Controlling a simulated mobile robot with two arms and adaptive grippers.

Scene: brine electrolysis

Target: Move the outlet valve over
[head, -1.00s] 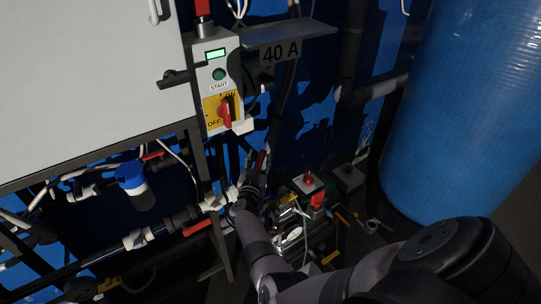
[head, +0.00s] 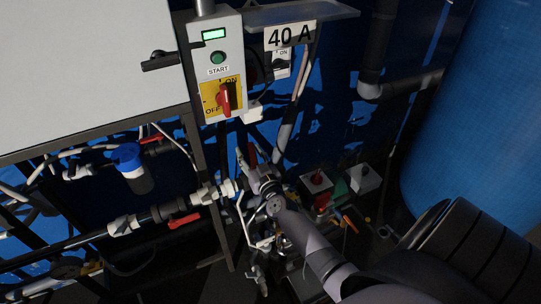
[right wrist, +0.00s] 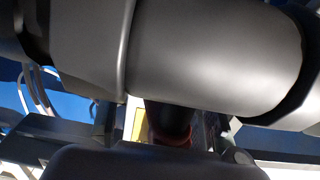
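A red lever handle (head: 252,155) stands almost upright at the right end of the pipe run, in the head view. The valve body under it is mostly hidden by my right gripper (head: 262,181), which is at or beside it; I cannot tell whether they touch. Its fingers are small and dark here, so their opening is unclear. Another red lever (head: 184,220) lies along the lower pipe, left of my gripper. Neither lever is labelled as the outlet valve. In the right wrist view, grey parts of my arm block most of the picture. My left gripper is not in view.
A grey control box (head: 216,75) with a red rotary switch (head: 224,97) hangs above. A blue-capped filter (head: 131,165) is on the left. A red-button box (head: 317,183) stands low on the right. A large blue tank (head: 480,130) fills the far right.

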